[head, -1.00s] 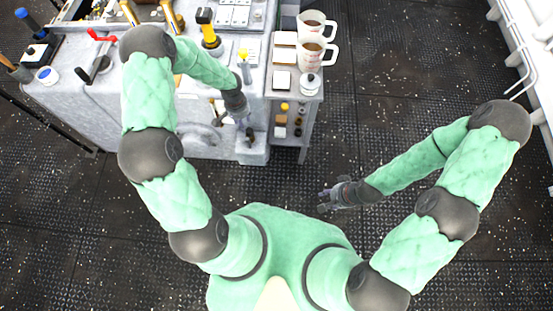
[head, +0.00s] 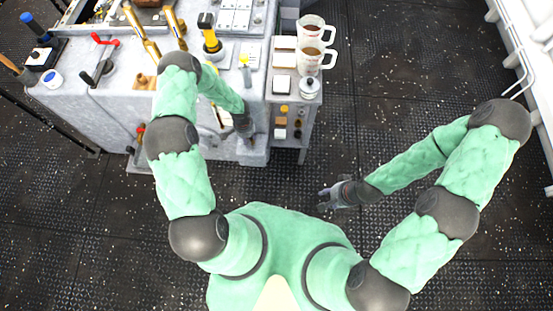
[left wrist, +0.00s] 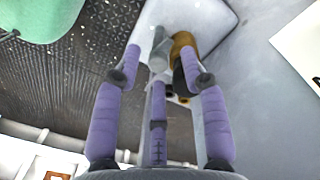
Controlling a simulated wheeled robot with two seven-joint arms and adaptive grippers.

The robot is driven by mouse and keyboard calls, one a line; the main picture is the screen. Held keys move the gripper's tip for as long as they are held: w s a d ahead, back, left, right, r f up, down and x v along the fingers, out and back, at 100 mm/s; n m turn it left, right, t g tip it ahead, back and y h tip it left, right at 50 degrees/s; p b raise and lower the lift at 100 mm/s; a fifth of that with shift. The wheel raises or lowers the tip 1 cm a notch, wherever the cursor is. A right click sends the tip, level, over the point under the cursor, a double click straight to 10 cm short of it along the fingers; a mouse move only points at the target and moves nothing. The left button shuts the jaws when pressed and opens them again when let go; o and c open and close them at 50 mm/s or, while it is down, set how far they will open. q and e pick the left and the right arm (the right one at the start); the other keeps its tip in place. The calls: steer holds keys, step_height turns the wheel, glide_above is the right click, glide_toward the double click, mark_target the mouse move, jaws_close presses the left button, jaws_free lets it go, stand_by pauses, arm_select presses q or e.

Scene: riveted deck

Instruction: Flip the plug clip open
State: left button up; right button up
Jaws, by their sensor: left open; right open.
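My left gripper (head: 245,130) is over the front right corner of the grey machine, its fingers largely hidden by the arm in the head view. In the left wrist view, its purple fingers (left wrist: 158,68) are open and spread. Beyond and partly between them are a small grey cylindrical piece (left wrist: 158,48) and a brass-coloured part (left wrist: 184,42) with a dark underside, against a pale block (left wrist: 205,18). These may belong to the plug clip, but I cannot tell which part is the clip. My right gripper (head: 333,196) is open and empty above the dark floor.
The grey machine (head: 110,115) carries brass levers, a red-handled lever (head: 104,40) and a yellow-topped black knob (head: 209,36). A narrow shelf stand (head: 311,100) at its right holds two measuring jugs (head: 308,54) and small items. The floor right of it is clear.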

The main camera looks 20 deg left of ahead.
arm_select(q)
steer(key=shift+r+m+p, duration=0.1)
steer(key=shift+m+p, duration=0.35)
steer(key=shift+m, duration=0.15)
steer(key=shift+w+r, duration=0.1)
steer(key=shift+r, duration=0.2)
step_height(320, 180, up, 10)
steer(key=p, duration=0.3)
steer(key=s+d+n+h, duration=0.2)
steer(key=s+d, duration=0.3)
steer(key=d, duration=0.3)
steer(key=s+d+n+h+b, duration=0.1)
steer(key=s+d+n, duration=0.1)
steer(key=s+d, duration=0.4)
steer(key=shift+d+r+n+h, duration=0.3)
steer(key=shift+d+r+h, duration=0.1)
steer(key=shift+d, duration=0.8)
